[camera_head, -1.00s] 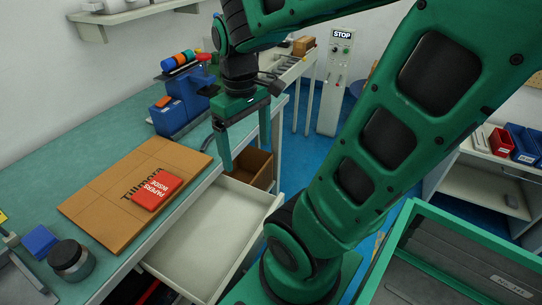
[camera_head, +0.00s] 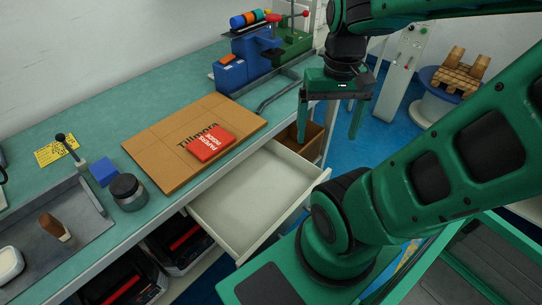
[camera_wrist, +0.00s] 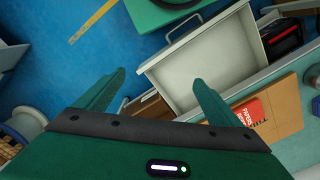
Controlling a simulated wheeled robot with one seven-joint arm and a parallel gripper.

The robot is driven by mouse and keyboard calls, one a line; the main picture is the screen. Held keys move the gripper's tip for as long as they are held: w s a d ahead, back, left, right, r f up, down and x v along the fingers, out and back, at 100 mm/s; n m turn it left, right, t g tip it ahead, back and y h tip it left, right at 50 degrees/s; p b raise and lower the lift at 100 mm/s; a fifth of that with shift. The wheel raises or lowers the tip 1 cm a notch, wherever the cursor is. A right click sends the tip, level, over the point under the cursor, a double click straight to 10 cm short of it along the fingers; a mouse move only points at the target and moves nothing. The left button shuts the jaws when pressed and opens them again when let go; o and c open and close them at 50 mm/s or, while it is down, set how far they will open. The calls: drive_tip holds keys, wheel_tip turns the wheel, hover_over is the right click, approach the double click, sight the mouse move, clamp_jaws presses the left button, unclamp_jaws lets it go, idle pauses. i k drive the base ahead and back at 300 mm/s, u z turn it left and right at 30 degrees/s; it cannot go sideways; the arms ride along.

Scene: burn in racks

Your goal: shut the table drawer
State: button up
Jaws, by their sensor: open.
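The table drawer (camera_head: 251,195) is pulled out from under the green-topped table and looks empty inside. Its front panel (camera_head: 298,221) faces my base, towards the lower right. In the wrist view the drawer (camera_wrist: 203,72) lies beyond my fingertips, with its bar handle (camera_wrist: 184,28) at the upper left of it. My gripper (camera_head: 328,138) is open and empty, with its fingers pointing down near the drawer's far right end. In the wrist view my gripper (camera_wrist: 158,82) shows two spread fingers. I cannot tell whether a finger touches the drawer.
A cardboard box (camera_head: 309,142) stands just beyond the drawer. On the table (camera_head: 110,133) are a flat carton (camera_head: 165,160) with a red packet (camera_head: 210,143), a blue machine (camera_head: 244,68) and a black round pot (camera_head: 127,190). Dark units (camera_head: 178,243) sit below.

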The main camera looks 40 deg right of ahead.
sight(248, 209)
drive_tip(key=k, duration=0.5)
drive_tip(key=z, duration=0.5)
drive_tip(key=k, duration=1.5)
drive_tip(key=u, duration=0.3)
drive_tip(key=i, duration=1)
drive_tip(key=z, duration=0.05)
